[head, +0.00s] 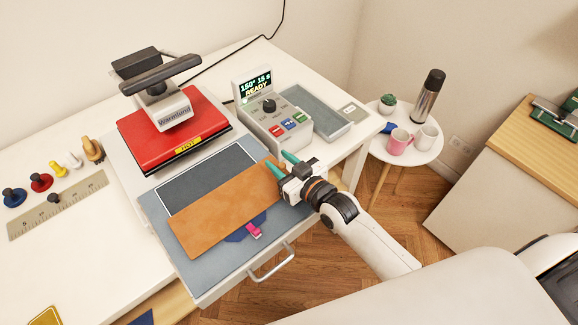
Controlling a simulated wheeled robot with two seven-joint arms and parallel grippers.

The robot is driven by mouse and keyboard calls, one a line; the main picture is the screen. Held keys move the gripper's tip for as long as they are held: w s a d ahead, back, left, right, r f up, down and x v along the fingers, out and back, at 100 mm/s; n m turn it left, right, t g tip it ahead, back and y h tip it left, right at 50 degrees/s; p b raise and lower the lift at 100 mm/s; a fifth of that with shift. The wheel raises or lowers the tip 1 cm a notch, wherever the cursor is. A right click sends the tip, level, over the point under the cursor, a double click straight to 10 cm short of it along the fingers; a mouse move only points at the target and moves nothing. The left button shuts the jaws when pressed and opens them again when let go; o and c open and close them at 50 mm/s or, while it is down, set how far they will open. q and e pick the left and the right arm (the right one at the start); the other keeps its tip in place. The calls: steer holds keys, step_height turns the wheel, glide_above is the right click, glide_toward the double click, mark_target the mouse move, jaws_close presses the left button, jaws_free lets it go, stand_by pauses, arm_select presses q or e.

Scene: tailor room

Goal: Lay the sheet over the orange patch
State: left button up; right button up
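A tan-brown rectangular sheet (222,212) lies at a slant over the grey-blue lower plate of the heat press (180,262). It overlaps a dark grey panel (205,178) and a dark blue piece (238,236), which shows only at the sheet's front edge beside a small pink tab (253,231). No orange patch shows; whether one is under the sheet cannot be seen. My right gripper (278,163) is at the sheet's right end, its teal fingertips apart, one overlapping the sheet's corner. It looks open. My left gripper is out of view.
The press's red upper plate (150,135), labelled HOT, is behind the lower plate. The control box (268,110) reads READY, with a grey tray (312,108) beside it. A handle (272,265) juts out in front. Coloured tools and a ruler (60,206) are at left.

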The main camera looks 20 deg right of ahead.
steer(key=shift+r, duration=0.65)
steer(key=v, duration=0.3)
steer(key=b+v, duration=0.1)
steer(key=v, duration=0.3)
steer(key=b+v, duration=0.1)
steer(key=v, duration=0.3)
steer(key=shift+f, duration=0.25)
steer(key=shift+s+d+r, duration=0.2)
steer(key=shift+s, duration=0.3)
